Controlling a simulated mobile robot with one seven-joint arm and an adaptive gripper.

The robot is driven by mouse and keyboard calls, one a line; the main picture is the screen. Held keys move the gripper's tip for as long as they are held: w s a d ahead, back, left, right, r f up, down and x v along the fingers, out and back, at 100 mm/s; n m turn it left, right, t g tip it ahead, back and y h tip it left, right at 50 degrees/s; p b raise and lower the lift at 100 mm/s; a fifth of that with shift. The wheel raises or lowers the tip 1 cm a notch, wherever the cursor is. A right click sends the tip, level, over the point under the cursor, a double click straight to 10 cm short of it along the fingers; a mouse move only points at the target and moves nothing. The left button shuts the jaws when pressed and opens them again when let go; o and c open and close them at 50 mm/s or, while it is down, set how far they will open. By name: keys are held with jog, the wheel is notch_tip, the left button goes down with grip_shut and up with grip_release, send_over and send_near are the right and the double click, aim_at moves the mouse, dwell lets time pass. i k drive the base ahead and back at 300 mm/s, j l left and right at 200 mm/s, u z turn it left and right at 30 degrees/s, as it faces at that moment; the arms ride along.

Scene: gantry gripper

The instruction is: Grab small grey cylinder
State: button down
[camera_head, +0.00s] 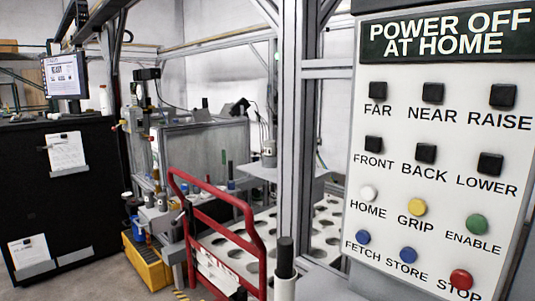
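A dark grey cylinder (286,256) stands upright at the bottom centre, with its lower end inside a white tube-like holder (284,289). I cannot tell whether it is the small grey cylinder of the task. Several other small upright cylinders, dark, green and blue-topped, stand farther back beyond the red frame and are too small to tell apart well. My gripper is not in view.
A control panel (440,185) with labelled buttons fills the right side. A metal post (297,120) rises beside it. A red tubular frame (228,203) stands before a white tray with round holes (262,223). A black cabinet (50,200) is left; some floor is clear between.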

aim_at(270, 145)
jog(key=i+j, duration=0.8)
jog(key=i+j+u, duration=0.15)
jog(key=i+j, duration=0.6)
jog(key=i, duration=0.65)
